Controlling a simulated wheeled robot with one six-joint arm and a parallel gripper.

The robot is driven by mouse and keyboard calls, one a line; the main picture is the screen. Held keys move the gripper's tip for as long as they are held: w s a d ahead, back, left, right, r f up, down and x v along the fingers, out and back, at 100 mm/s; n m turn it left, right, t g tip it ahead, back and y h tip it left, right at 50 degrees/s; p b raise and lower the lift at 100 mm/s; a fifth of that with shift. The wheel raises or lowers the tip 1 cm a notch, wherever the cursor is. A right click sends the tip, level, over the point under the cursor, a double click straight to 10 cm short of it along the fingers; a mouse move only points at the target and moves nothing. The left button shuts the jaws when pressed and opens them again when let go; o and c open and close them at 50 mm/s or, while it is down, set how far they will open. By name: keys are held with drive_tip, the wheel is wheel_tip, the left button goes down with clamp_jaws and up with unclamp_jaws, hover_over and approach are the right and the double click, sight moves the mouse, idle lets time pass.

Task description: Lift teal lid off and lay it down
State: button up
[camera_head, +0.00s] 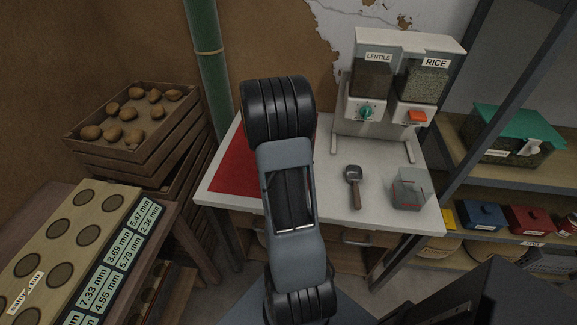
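The teal lid (520,128) sits on top of a clear bin (500,149) on the upper board of the shelf unit at the right. The bin holds something dark, and a small white piece shows on its front. My arm rises through the middle of the view, over the white table. My gripper does not show, so its state and what it may hold are hidden. No part of my arm is near the lid.
The white table (330,204) carries a lentils and rice dispenser (404,62), a scoop (353,180), a clear cup (408,190) and a red mat (236,165). Potato crates (130,150) stand left.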

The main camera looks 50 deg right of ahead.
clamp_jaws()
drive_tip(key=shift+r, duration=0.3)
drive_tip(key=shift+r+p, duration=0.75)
drive_tip(key=shift+p, duration=0.25)
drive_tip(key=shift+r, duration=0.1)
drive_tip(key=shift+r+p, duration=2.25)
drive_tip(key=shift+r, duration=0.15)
